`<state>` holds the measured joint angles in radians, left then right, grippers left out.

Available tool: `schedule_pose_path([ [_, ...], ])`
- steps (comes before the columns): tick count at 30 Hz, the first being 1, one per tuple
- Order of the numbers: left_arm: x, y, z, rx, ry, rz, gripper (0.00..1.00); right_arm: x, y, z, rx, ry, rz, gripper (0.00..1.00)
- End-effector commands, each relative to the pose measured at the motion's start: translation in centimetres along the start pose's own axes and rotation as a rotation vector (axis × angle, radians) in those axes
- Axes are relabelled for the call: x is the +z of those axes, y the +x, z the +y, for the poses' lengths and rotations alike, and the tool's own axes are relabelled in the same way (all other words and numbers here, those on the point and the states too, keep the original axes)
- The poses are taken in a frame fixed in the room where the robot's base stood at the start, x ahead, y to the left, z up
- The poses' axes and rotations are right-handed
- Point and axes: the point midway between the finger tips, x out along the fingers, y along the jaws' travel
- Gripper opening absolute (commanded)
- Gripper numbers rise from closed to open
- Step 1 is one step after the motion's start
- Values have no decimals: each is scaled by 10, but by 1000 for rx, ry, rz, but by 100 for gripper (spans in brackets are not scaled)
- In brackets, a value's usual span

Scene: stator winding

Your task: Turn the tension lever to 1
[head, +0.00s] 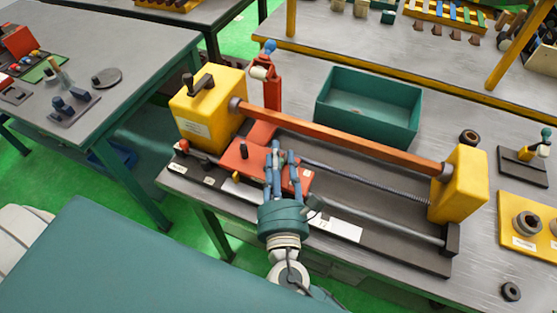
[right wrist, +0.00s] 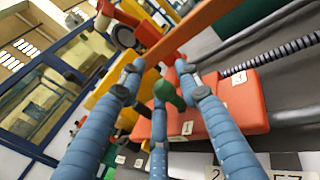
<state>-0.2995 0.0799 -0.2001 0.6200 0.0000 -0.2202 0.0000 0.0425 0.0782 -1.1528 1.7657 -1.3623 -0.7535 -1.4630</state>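The orange-red carriage (head: 243,160) sits on the dark bed of the winding machine, with small white number labels. In the right wrist view the carriage (right wrist: 255,86) shows labels 1 and 3. My right gripper (head: 282,160) is over the carriage's right part, with its blue fingers pointing at it. In the right wrist view my right gripper (right wrist: 160,80) has its fingers spread apart. A dark green rounded knob (right wrist: 172,95) shows between them, likely the tension lever's end; I cannot tell whether a finger touches it. The lever's shaft is hidden. My left gripper is out of view.
An orange bar (head: 340,132) runs above the bed between two yellow blocks (head: 210,105) (head: 460,185). A red post (head: 271,88) stands behind the carriage. A green bin (head: 370,103) sits behind the bar. A threaded rod (head: 375,180) runs right of the carriage.

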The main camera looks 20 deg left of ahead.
Motion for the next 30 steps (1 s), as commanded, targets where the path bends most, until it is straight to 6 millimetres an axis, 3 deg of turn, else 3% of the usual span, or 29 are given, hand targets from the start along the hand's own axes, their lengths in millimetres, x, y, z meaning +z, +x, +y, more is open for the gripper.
schedule_pose_path([
  [11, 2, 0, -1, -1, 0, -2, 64, -5, -9, -1, 0, -1, 10, 36],
  [24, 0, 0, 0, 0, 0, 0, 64, -4, -94, -1, 0, 0, 10, 36],
  [30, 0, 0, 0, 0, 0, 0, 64, -3, -117, -1, 0, 0, 7, 36],
])
